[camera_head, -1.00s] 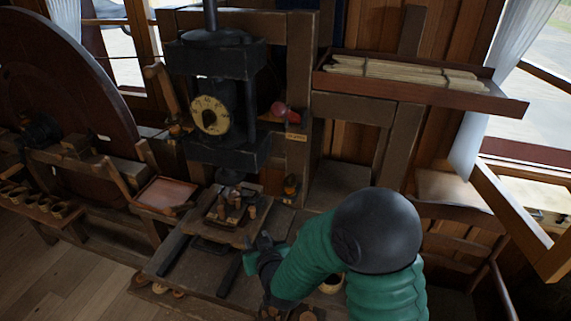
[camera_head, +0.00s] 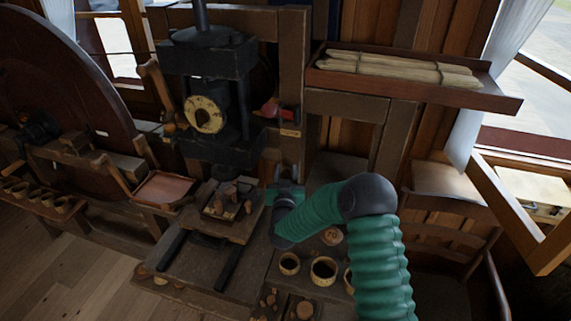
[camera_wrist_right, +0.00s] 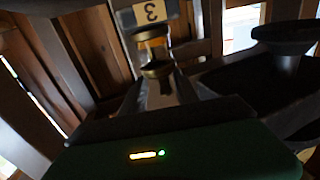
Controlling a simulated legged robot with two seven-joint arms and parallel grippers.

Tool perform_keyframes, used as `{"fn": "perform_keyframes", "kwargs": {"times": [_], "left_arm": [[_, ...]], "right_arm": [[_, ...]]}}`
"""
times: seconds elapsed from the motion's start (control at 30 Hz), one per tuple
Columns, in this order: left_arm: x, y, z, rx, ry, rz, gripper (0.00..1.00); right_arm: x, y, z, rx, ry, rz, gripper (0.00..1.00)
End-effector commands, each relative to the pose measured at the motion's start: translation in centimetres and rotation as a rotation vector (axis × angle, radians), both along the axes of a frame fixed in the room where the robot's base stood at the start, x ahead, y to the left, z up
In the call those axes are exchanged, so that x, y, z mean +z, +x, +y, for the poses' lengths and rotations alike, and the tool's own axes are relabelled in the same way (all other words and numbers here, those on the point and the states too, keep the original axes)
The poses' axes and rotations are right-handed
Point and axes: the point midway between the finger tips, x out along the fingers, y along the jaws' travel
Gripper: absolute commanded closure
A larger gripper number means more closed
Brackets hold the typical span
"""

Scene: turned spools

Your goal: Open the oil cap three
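A small brass oil cup with a dark-rimmed cap (camera_wrist_right: 157,69) shows in the right wrist view, just under a tan tag (camera_wrist_right: 150,11) marked 3, which appears upside down. My right gripper (camera_wrist_right: 160,92) has its fingers apart, with the brass cap between or just beyond their tips. I cannot tell whether they touch it. In the head view my right gripper (camera_head: 285,174) is at the foot of the press's right post, and it hides the cup there. My left gripper is not in view.
The dark press (camera_head: 205,115) with a round dial stands left of my right gripper. A wooden board (camera_head: 222,228) with small turned pieces lies below it. Several round cups (camera_head: 324,268) stand under my right forearm. A shelf (camera_head: 415,92) holding pale sticks is at upper right.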

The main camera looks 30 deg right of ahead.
Motion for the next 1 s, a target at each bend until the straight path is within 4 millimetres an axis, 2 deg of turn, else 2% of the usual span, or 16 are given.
{"fn": "perform_keyframes", "kwargs": {"times": [0.17,0.43,0.47,0.73,1.0], "left_arm": [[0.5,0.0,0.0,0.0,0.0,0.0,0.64],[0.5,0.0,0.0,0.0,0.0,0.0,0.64],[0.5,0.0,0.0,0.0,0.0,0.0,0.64],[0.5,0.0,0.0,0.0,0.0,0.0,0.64],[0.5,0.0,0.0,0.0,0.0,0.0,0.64]], "right_arm": [[0.2,1.9,-0.8,0.002,-0.002,-0.001,0.63],[0.1,2.1,-1.0,0.003,-0.001,0.0,0.63],[0.0,2.1,-1.1,0.003,-0.001,0.001,0.65],[0.0,2.2,-1.2,0.004,0.001,0.001,1.0],[-0.1,2.2,-1.3,0.001,0.0,0.001,1.0]]}}
